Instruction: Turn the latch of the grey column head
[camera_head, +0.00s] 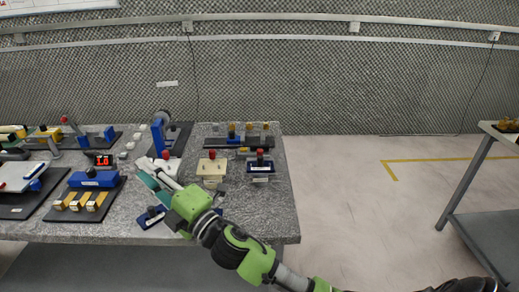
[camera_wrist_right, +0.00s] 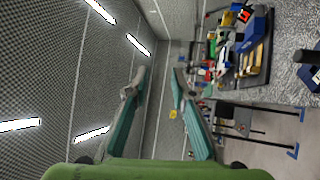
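A blue upright (camera_head: 157,136) with a grey rounded head (camera_head: 162,117) stands on a dark board (camera_head: 181,132) near the middle of the bench. I take this to be the grey column head; its latch is too small to make out. My right gripper (camera_head: 150,164) is in front of this board, with its arm coming in from the lower right. In the wrist view its two teal fingers (camera_wrist_right: 159,78) are spread apart with nothing between them. They partly hide the bench items behind them in the head view. My left gripper is not in view.
The grey bench (camera_head: 240,224) carries a cream block with a red knob (camera_head: 212,168), a dark blue fixture (camera_head: 260,167), a blue block with wooden pieces (camera_head: 93,179) and a red display (camera_head: 103,160). Open floor (camera_head: 345,200) lies to the right, before another table (camera_head: 480,165).

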